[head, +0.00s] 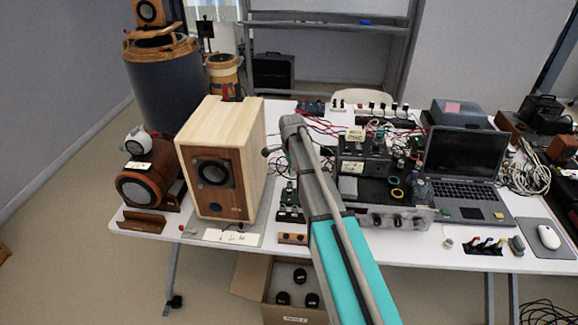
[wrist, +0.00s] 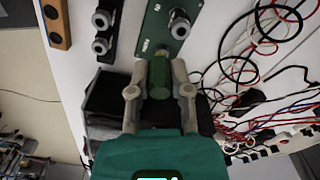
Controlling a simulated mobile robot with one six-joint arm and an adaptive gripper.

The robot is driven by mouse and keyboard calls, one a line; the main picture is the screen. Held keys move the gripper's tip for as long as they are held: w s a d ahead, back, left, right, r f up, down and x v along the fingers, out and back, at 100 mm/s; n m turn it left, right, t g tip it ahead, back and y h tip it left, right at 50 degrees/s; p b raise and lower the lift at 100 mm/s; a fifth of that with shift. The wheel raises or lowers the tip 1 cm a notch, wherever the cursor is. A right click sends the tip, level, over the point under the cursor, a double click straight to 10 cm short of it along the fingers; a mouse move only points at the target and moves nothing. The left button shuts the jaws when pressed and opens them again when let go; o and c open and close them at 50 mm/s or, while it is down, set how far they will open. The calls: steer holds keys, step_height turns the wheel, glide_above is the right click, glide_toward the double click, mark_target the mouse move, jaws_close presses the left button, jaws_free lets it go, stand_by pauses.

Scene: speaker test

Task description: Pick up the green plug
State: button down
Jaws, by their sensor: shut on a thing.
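In the wrist view the green plug (wrist: 161,71) is between the two fingers of my gripper (wrist: 161,88), which is shut on it. Just beyond the plug lies a green plate (wrist: 158,28) with metal connectors. I cannot tell whether the plug touches the plate. In the head view my arm reaches over the table, and its links hide the gripper's fingers and the plug.
A wooden speaker (head: 247,150) stands left of my arm. Electronic gear (head: 385,165) and a laptop (head: 466,160) stand to the right. Red and black cables (wrist: 255,60) lie close on the right in the wrist view. A bare strip of table (head: 405,248) shows in front.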

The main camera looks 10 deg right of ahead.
steer(key=s+r+p, duration=0.5)
steer(key=s+r, duration=0.1)
steer(key=s, duration=0.5)
steer(key=shift+r+p, duration=0.3)
steer(key=shift+r+p, duration=1.95)
steer(key=shift+w+d, duration=0.1)
steer(key=shift+w+d, duration=3.35)
steer(key=shift+w, duration=2.5)
step_height(320, 180, down, 20)
steer(key=b, duration=1.9)
steer(key=shift+s+r, duration=0.15)
steer(key=shift+r, duration=0.1)
steer(key=shift+f+b, duration=0.15)
steer(key=shift+b, duration=0.25)
